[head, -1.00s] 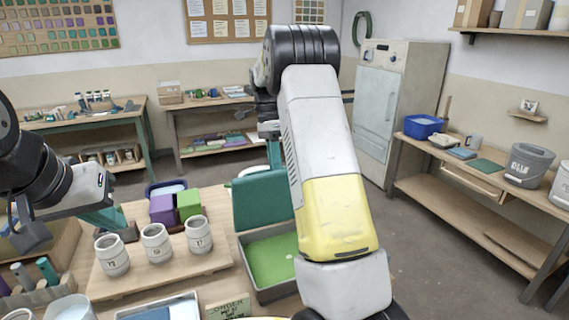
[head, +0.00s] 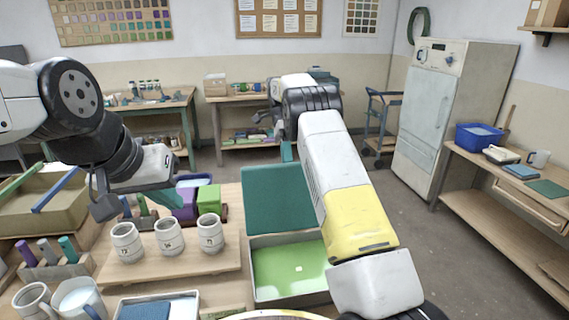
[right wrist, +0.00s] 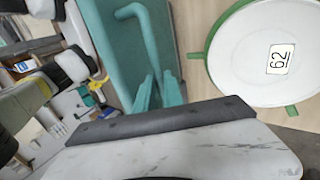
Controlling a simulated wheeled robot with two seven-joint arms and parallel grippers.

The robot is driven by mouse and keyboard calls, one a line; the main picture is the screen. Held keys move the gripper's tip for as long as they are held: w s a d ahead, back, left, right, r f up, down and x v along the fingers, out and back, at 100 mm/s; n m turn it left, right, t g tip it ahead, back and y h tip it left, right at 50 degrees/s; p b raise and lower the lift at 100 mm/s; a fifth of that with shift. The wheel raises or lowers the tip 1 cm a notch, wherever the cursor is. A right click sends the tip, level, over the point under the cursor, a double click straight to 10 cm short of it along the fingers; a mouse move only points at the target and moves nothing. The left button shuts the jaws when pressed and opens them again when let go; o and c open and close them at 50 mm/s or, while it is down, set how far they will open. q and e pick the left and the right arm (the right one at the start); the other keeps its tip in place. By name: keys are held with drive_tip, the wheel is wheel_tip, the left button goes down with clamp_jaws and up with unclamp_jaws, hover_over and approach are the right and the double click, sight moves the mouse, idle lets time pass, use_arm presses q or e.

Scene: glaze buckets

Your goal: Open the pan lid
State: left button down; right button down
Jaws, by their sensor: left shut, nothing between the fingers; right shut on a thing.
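The pan (head: 290,300), a shallow grey box with green inside, sits on the table in the head view. Its flat teal lid (head: 275,200) stands up along the far edge, open. My right gripper (head: 287,152) is partly hidden by its own arm at the lid's top. In the right wrist view my right gripper's teal fingers (right wrist: 158,92) are shut on the bent teal handle (right wrist: 148,35), in front of the teal lid panel (right wrist: 110,50). My left gripper (head: 172,197) is shut and empty, above the table behind the mugs.
Several white mugs (head: 168,236) stand on a board left of the pan, with purple (head: 186,206) and green (head: 208,200) blocks behind. A round white top with a green rim, labelled 62 (right wrist: 245,60), shows in the right wrist view. A shelf bench (head: 500,205) stands right.

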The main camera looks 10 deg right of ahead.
drive_tip(key=shift+f, duration=0.1)
drive_tip(key=c, duration=1.5)
unclamp_jaws()
drive_tip(key=shift+d, duration=0.1)
drive_tip(key=shift+o, duration=0.2)
